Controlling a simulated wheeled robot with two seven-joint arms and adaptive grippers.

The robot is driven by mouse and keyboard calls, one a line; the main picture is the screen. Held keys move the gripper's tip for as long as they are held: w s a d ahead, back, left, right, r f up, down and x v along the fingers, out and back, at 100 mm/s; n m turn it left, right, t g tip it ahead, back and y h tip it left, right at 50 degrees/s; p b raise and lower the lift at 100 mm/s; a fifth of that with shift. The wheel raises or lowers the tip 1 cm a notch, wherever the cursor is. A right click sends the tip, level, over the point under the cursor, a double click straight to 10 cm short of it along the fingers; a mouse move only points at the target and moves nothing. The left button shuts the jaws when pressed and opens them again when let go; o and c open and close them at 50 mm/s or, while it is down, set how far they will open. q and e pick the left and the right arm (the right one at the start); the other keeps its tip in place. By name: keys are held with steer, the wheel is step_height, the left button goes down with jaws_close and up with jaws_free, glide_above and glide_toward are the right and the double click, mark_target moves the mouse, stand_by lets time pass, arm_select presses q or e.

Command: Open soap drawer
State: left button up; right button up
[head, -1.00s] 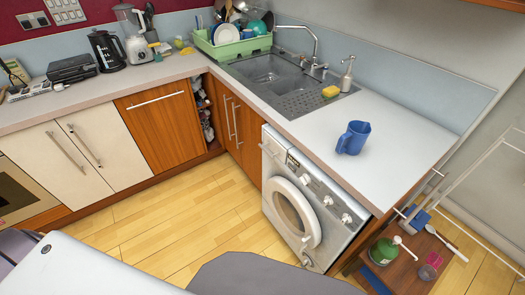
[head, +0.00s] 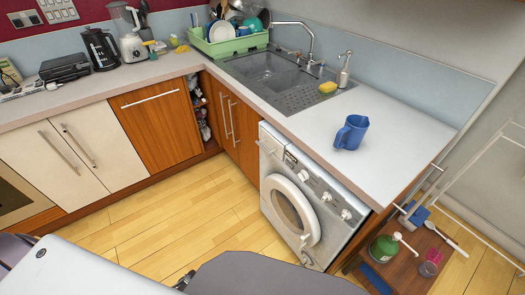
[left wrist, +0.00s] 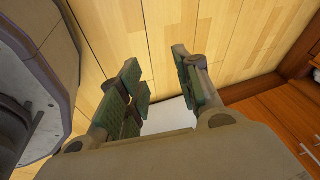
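The white washing machine (head: 277,172) stands under the right counter in the head view. Its soap drawer (head: 269,145) is the panel at the top left of its front and looks closed. Control knobs are to the right of the drawer, and the round door (head: 291,206) below looks shut. My left gripper (left wrist: 156,62) shows in the left wrist view with its two green-padded fingers apart and nothing between them, over the wooden floor. It is away from the drawer. My right gripper is in neither view.
The sink (head: 268,68), a yellow sponge (head: 327,87) and a soap dispenser (head: 344,70) are further back. A low wooden shelf (head: 405,270) is at the right. The floor (head: 170,215) before the machine is clear.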

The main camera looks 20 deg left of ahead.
arm_select(q)
steer(key=w+r+m+t+h+b, duration=0.1)
steer(key=w+r+m+t+b, duration=0.2)
steer(key=w+r, duration=0.85)
steer(key=w+r+m+t+b, duration=0.1)
steer(key=w+r+m+t, duration=0.25)
steer(key=w+r, duration=0.8)
steer(key=w+d+r+m+t+h+b, duration=0.1)
steer(key=w+d+r+m, duration=0.1)
steer(key=r, duration=0.5)
steer(key=w+d+r+m+t+h+b, duration=0.1)
steer(key=w+d+r+m+t, duration=0.1)
steer(key=r, duration=0.6)
steer(key=w+d+r+m+t+h+b, duration=0.1)
steer(key=w+d+r+m, duration=0.3)
steer(key=w+r+m, duration=0.2)
step_height(320, 180, up, 2)
steer(key=shift+d+r+h, duration=0.2)
steer(key=shift+r+h, duration=0.05)
steer(key=shift+h, duration=0.15)
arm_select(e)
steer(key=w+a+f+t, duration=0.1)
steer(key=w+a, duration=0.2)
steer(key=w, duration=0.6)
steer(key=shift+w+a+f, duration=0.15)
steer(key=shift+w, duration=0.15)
arm_select(q)
steer(key=shift+w+t, duration=0.2)
steer(key=shift+t, duration=0.05)
